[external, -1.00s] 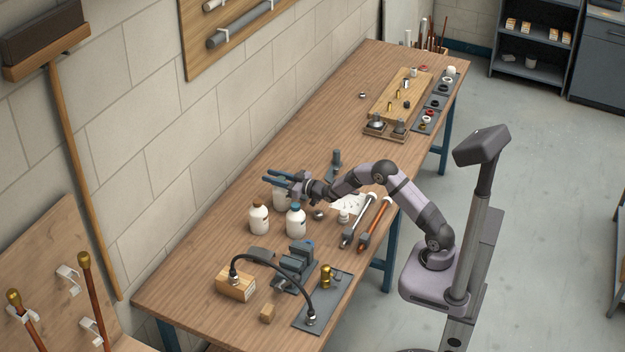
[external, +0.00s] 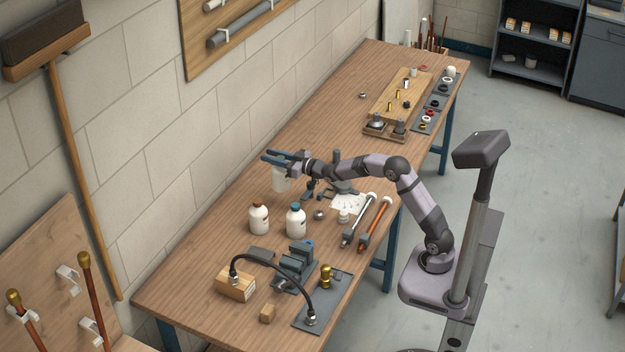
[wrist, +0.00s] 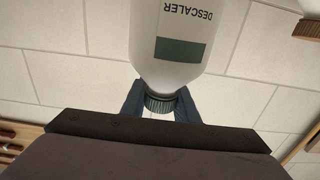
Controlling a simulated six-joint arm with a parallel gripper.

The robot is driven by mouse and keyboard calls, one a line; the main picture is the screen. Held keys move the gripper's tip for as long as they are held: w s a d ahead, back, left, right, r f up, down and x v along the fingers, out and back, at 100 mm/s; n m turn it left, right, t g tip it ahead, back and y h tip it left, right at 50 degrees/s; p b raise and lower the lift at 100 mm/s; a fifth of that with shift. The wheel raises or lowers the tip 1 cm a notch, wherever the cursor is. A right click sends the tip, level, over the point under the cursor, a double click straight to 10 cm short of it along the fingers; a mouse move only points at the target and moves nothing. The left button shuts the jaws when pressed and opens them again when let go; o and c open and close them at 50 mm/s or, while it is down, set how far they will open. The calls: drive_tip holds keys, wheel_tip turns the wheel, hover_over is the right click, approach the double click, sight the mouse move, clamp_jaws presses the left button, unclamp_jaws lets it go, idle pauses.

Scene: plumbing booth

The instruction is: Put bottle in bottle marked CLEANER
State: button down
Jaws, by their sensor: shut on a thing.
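My gripper (external: 268,157) is shut on a white bottle (external: 281,180) and holds it by the neck, above the bench near the wall. The wrist view shows this bottle (wrist: 172,45) with the word DESCALER and a dark green band, upside down in the picture. Its ribbed dark cap (wrist: 160,103) is between my fingers. A white bottle with a brown cap (external: 259,219) and a white bottle with a teal-blue cap (external: 296,221) stand upright on the bench. Their labels are too small to read, and no CLEANER marking is legible.
The wooden workbench (external: 200,268) runs along a block wall. A vise (external: 296,262), a wooden block with a black hose (external: 237,285) and a grey mat (external: 322,310) are nearer the camera. Two tools (external: 370,225) lie right of the bottles.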

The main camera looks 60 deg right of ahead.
drive_tip(key=s+a+r+n+y+p, duration=0.1)
drive_tip(key=s+a+r+p, duration=0.1)
drive_tip(key=a+r+p, duration=0.35)
drive_tip(key=s+a+r+y+p, duration=0.1)
drive_tip(key=a+r+p, duration=0.15)
drive_tip(key=r, duration=0.65)
drive_tip(key=s+a+r+n+y+p, duration=0.1)
drive_tip(key=s+a+r+p, duration=0.15)
drive_tip(key=r+p, duration=0.35)
drive_tip(key=s+a+f, duration=0.2)
drive_tip(key=s+f, duration=0.3)
drive_tip(key=s, duration=0.2)
wheel_tip(320, 180, down, 10)
drive_tip(key=p, duration=0.3)
drive_tip(key=shift+w+f, duration=0.2)
drive_tip(key=shift+f, duration=0.2)
drive_tip(key=c, duration=1.4)
unclamp_jaws()
